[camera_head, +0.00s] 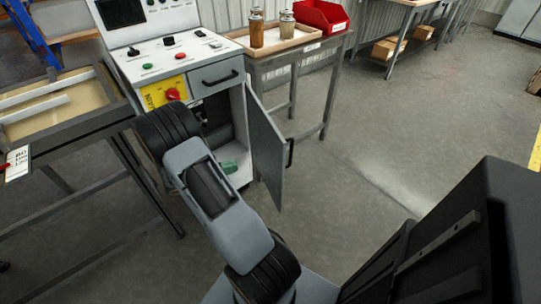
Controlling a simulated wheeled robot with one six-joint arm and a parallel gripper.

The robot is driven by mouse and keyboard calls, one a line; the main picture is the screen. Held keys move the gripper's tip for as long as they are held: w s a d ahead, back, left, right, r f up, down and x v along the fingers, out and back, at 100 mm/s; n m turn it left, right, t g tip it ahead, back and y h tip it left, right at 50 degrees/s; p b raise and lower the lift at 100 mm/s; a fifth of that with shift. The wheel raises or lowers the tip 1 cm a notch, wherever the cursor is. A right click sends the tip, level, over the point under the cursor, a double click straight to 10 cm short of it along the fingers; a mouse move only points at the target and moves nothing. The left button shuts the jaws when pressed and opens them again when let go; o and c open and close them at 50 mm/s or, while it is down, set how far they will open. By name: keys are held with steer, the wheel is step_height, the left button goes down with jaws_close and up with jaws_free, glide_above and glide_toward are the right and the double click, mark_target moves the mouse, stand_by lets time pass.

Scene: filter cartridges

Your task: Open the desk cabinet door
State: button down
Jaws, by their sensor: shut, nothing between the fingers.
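The desk cabinet (214,75) is a grey control desk with a panel on top. Its grey door (264,150) stands wide open, swung out to the right on the cabinet's right side. The door's black handle (290,152) is on its outer face near the free edge. The cabinet's inside shows dark behind the opening, with a green item low down. My arm reaches up to the cabinet's front left and covers part of the opening. My gripper is hidden behind my arm, and I cannot make out its fingers.
A drawer with a black handle (220,78) is above the opening, beside a red knob (173,94) on a yellow plate. A workbench (75,120) stands left. A table with jars (257,30) and a red bin (320,16) stands behind. Floor at right is clear.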

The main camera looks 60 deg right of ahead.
mark_target(277, 154)
steer(key=b+x, duration=0.1)
steer(key=x, duration=1.3)
steer(key=shift+w+d, duration=0.1)
steer(key=shift+r, duration=0.1)
